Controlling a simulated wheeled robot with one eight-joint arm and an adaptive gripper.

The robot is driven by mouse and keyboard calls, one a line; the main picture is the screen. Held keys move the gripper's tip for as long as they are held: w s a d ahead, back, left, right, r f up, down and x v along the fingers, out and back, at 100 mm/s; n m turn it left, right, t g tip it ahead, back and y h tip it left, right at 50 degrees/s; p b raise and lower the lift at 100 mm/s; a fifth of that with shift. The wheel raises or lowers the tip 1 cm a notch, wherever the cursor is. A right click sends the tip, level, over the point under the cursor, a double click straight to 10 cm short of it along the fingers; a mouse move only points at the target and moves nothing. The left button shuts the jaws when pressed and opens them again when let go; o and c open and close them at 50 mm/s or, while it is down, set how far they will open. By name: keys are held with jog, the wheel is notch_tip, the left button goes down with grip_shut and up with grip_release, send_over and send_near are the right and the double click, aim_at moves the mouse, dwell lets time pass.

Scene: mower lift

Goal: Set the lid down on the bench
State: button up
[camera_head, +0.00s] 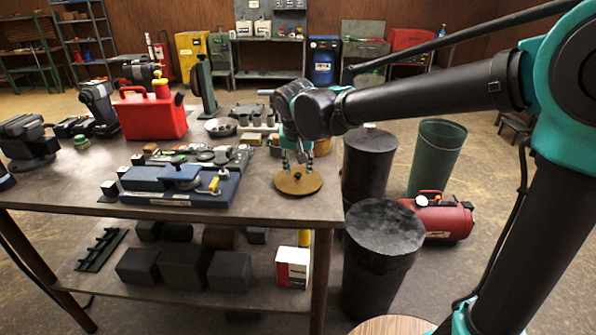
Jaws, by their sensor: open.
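A round brown lid (298,183) with a small dark knob at its middle lies flat at the right front corner of the bench (95,207). It appears to rest on the bench top. My gripper (298,163) is right above the lid, its fingers pointing down on either side of the knob. The fingers are open. The gap between the fingers and the knob is too small to judge in this view.
A red fuel can (150,112) stands farther back. Black bins (384,228) and a green bin (437,155) stand on the floor beyond the bench's right edge. Bare bench top shows along the front edge.

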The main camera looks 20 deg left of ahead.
jog(key=v, duration=0.9)
jog(key=shift+r, duration=0.15)
jog(key=w+d+f+m, duration=0.1)
jog(key=w+d+f, duration=0.1)
jog(key=d+f, duration=0.65)
jog(key=w+d+f+m, duration=0.1)
jog(key=d+f, duration=0.3)
jog(key=d, duration=1)
jog(key=s+d+f, duration=0.5)
jog(key=d+f, duration=0.1)
jog(key=d, duration=0.3)
jog(key=s+d+f+h, duration=0.1)
jog(key=s+d+f, duration=0.5)
jog(key=d+f, duration=0.1)
jog(key=shift+d+m, duration=0.4)
jog(key=shift+d, duration=0.5)
